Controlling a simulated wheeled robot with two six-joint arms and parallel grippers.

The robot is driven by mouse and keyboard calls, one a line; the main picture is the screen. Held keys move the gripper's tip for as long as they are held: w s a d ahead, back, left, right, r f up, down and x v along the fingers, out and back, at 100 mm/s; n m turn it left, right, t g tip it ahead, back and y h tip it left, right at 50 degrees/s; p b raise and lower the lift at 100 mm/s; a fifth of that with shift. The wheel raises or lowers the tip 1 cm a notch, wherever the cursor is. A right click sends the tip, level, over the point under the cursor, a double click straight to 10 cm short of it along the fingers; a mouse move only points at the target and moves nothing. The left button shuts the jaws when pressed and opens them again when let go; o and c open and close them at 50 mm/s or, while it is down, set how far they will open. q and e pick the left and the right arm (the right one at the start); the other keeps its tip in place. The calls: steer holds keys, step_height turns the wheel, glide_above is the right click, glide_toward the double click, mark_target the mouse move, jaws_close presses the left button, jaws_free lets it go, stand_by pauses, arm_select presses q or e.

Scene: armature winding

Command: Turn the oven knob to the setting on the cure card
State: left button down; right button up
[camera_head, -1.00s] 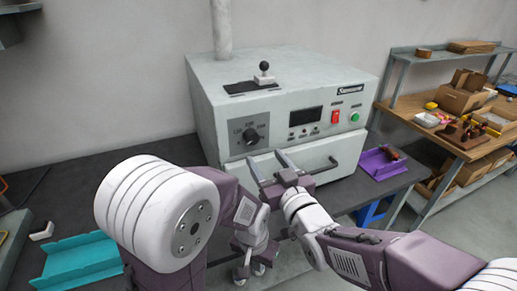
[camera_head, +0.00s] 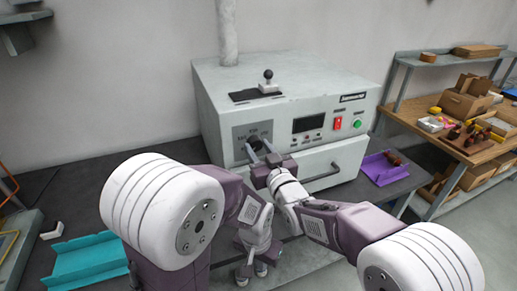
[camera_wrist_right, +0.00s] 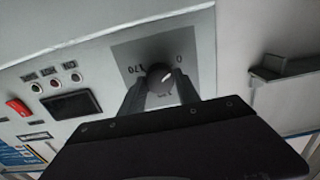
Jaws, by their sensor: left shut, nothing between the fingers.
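The oven (camera_head: 290,85) is a pale grey box with a dark round knob (camera_wrist_right: 158,77) on a grey dial plate (camera_wrist_right: 195,48). In the right wrist view the dial shows "170" and "0", and the knob bears a light pointer mark. My right gripper (camera_head: 259,146) is at the knob, with one finger on each side. I cannot tell whether the fingers press on it. In the head view the fingers and arm partly hide the knob and dial. My left gripper (camera_head: 251,272) is low in front of the oven, shut and empty. I cannot make out a cure card.
A display (camera_head: 307,123), a red switch (camera_head: 338,123) and a green button (camera_head: 358,124) are right of the dial. The drawer handle (camera_head: 322,172) sticks out below. A purple tray (camera_head: 383,170) lies right of the oven, a teal tray (camera_head: 85,258) at the left.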

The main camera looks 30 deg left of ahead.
jaws_close()
steer(key=shift+f+m+b, duration=0.2)
steer(key=shift+m+b, duration=0.85)
steer(key=shift+m, duration=0.15)
steer(key=m+b, duration=0.2)
steer(key=shift+m, duration=0.3)
steer(key=m+b, duration=0.3)
steer(key=m, duration=0.3)
steer(key=m+b, duration=0.1)
steer(key=m, duration=0.3)
steer(key=m+b, duration=0.1)
steer(key=m, duration=0.1)
steer(key=shift+r+m, duration=0.1)
steer(key=shift+m, duration=0.3)
steer(key=m+b, duration=0.1)
steer(key=m, duration=0.4)
steer(key=shift+m, duration=0.7)
